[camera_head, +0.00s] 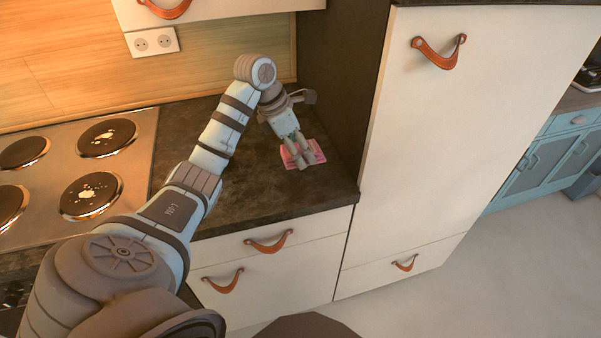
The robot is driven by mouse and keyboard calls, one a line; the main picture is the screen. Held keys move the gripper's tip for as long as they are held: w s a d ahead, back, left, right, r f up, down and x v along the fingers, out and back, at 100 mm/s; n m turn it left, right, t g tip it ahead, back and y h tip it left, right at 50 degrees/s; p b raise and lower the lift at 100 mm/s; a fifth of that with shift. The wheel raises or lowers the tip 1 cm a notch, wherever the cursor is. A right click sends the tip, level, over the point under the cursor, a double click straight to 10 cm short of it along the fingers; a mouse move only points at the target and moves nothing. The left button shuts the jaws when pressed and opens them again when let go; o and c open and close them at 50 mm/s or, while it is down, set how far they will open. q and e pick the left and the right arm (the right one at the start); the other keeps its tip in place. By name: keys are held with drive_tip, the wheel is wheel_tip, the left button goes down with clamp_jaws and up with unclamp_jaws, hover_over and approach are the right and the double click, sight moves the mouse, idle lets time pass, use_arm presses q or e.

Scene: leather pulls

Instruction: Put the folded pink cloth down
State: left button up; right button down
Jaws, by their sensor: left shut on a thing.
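The folded pink cloth (316,149) is at the right end of the dark countertop (252,190), close to the tall cabinet. My left gripper (301,161) reaches down over it from above and is shut on it. The fingers cover the middle of the cloth, and pink shows on both sides of them. The cloth looks to be at or just above the counter surface; I cannot tell whether it touches. My right gripper is not in view.
A stove (70,170) with several stained hotplates is left of the bare counter. A tall cream cabinet (440,130) with leather pulls stands right of the cloth. Drawers (275,270) lie below the counter. A socket (152,42) is on the wooden back wall.

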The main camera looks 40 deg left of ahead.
sight(300, 177)
use_arm(q)
wheel_tip(300, 177, down, 5)
drive_tip(key=shift+s+d+f, duration=0.15)
drive_tip(key=shift+f, duration=0.4)
drive_tip(key=shift+f, duration=0.1)
drive_tip(key=o, duration=1)
drive_tip(key=shift+o, duration=0.2)
drive_tip(key=v, duration=1.2)
drive_tip(key=shift+p, duration=0.35)
